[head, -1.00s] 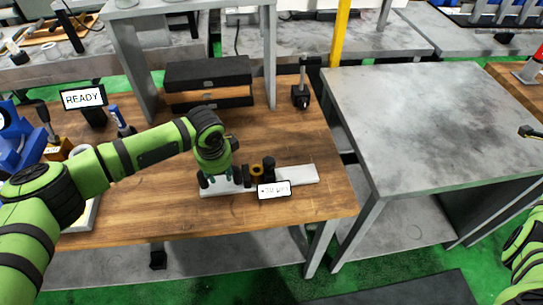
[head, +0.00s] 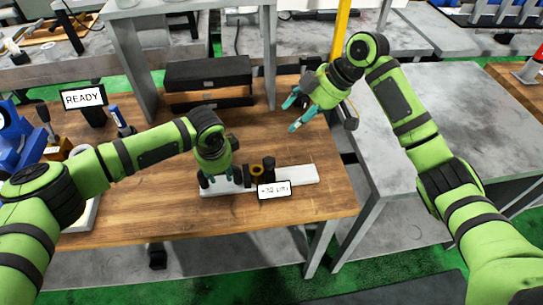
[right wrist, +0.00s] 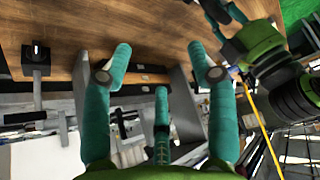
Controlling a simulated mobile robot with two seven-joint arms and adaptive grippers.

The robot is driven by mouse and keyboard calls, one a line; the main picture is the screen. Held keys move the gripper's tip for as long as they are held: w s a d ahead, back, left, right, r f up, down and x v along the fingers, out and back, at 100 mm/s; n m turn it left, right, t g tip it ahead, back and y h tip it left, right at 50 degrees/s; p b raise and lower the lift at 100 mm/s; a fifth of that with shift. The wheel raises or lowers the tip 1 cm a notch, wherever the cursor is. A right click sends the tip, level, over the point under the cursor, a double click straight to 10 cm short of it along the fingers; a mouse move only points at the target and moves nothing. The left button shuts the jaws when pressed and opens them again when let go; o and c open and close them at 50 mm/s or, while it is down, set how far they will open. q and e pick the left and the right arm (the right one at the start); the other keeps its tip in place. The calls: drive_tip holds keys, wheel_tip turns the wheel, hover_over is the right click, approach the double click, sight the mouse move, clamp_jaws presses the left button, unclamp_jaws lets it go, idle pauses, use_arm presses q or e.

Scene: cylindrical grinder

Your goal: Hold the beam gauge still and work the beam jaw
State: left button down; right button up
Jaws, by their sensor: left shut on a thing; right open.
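The beam gauge (head: 302,175) is a pale flat bar with dark blocks, lying on the wooden bench near its front edge. A dark upright piece with an orange-brown ring (head: 256,170), perhaps the beam jaw, stands at its middle. A small white readout (head: 274,190) covers part of the bar. My left gripper (head: 216,182) is shut on the gauge's left part, its fingers hiding the contact. My right gripper (head: 292,112) is open and empty, above and behind the gauge's right end. Its spread fingers also show in the right wrist view (right wrist: 159,55).
A black box (head: 208,73) sits behind under a grey shelf frame (head: 270,55). A READY sign (head: 83,98) and blue-handled tool (head: 119,120) stand left. A grey table (head: 480,110) is at the right. Bench space between right gripper and gauge is clear.

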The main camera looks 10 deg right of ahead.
sight(270, 161)
drive_tip(key=s+a+f, duration=0.1)
drive_tip(key=a+f, duration=0.1)
drive_tip(key=f, duration=0.2)
drive_tip(key=a+f+n+g+h, duration=0.1)
drive_tip(key=a+f, duration=0.1)
drive_tip(key=f, duration=0.2)
drive_tip(key=s+a+f+n, duration=0.1)
drive_tip(key=a+f, duration=0.2)
drive_tip(key=f, duration=0.1)
drive_tip(key=shift+s+g+h, duration=0.3)
clamp_jaws()
